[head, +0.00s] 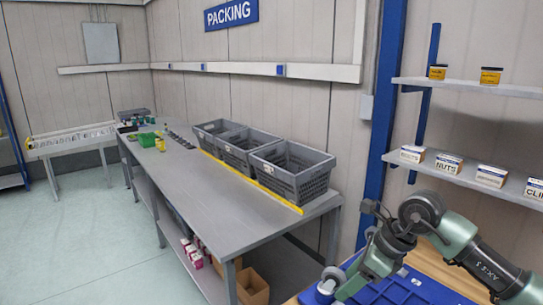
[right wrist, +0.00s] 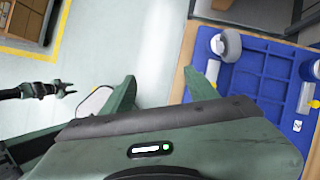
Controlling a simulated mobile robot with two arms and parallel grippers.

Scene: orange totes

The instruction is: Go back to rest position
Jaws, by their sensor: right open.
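My right gripper (head: 352,283) is at the lower right of the head view, above the left part of a blue compartment tray (head: 402,293). In the right wrist view its two green fingers (right wrist: 165,92) stand wide apart, with only bare floor showing between them. It is open and empty. A grey caster wheel (right wrist: 228,45) lies in the tray beside the right finger, outside the jaws. A dark gripper-like shape (right wrist: 64,89), which seems to be my left gripper, shows at the left of the wrist view, too small to read. No left arm shows in the head view.
The tray lies on a wooden bench (head: 440,262). A grey packing table (head: 190,185) holds three grey crates (head: 290,170). Shelves (head: 465,180) on the right hold labelled boxes, near my right arm. The floor (head: 90,240) at left is clear.

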